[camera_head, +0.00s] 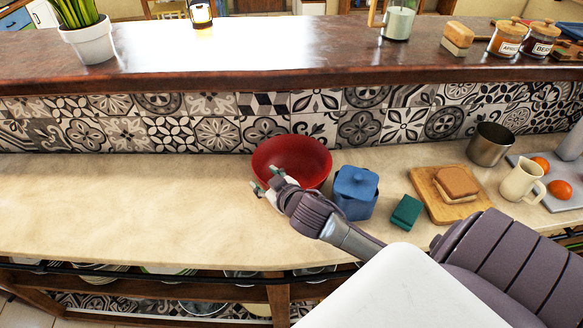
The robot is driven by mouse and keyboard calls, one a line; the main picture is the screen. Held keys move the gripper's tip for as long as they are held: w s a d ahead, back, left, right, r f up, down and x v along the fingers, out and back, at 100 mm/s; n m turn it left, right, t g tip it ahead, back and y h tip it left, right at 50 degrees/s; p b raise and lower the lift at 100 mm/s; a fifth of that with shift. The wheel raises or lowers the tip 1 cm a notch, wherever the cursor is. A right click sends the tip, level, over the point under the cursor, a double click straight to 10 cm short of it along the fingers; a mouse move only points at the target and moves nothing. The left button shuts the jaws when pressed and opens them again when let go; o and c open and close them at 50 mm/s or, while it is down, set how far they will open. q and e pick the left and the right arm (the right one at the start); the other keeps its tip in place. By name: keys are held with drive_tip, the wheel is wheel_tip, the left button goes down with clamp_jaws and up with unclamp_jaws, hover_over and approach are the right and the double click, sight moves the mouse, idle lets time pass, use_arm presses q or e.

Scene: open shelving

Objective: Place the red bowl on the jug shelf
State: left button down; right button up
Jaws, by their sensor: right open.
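The red bowl (306,156) sits on the lower stone counter, close to the patterned tile wall. My right gripper (263,183) is at the bowl's front left side, with its fingers open near the rim. I cannot tell whether a finger touches the bowl. The gripper hides part of the bowl's front. A cream jug (522,182) stands on the counter at the right. My left gripper is not in view.
A blue lidded pot (355,190) stands just right of the bowl, with a green block (406,211) beside it. A wooden board (436,205) holds a sandwich (456,183). A metal cup (489,145) stands behind. The counter's left (110,205) is clear. Open shelves lie below.

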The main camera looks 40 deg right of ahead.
drive_tip(key=shift+w+f, duration=0.1)
drive_tip(key=shift+w, duration=0.05)
clamp_jaws()
idle(0.4)
